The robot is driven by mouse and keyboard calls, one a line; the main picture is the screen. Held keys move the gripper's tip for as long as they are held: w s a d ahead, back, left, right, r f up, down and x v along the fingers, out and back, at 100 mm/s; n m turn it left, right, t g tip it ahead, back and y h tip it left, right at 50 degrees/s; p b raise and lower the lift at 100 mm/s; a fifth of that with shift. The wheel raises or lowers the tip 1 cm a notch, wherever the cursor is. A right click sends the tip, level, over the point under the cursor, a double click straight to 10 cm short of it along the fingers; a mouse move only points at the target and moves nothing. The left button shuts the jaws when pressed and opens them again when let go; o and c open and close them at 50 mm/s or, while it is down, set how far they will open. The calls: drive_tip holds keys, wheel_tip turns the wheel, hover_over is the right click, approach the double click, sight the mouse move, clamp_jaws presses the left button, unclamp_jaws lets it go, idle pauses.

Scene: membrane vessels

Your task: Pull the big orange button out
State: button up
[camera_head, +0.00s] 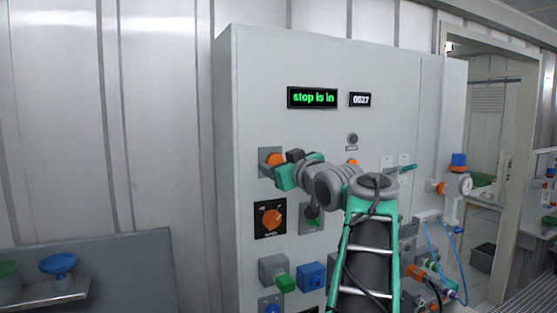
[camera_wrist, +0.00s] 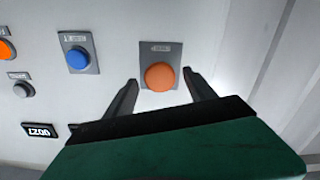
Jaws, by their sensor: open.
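The big orange button (camera_wrist: 160,76) is a round dome on a grey square plate with a label, seen in the wrist view. In the head view it shows as an orange cap (camera_head: 273,156) on the upper left of the cabinet front, partly covered by my gripper (camera_head: 281,168). My gripper is open. In the wrist view its two dark fingers point at the plate, one on each side of the button, with a gap to the button on both sides. I cannot tell how deep the fingertips reach. The cabinet display (camera_head: 312,98) reads "stop is in".
A blue button (camera_wrist: 77,58) and a grey button (camera_wrist: 21,88) sit on the same panel. Below are an orange rotary switch (camera_head: 271,218) and green (camera_head: 285,284) and blue (camera_head: 312,277) fittings.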

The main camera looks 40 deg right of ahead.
drive_tip(key=shift+c, duration=0.3)
clamp_jaws()
idle(0.4)
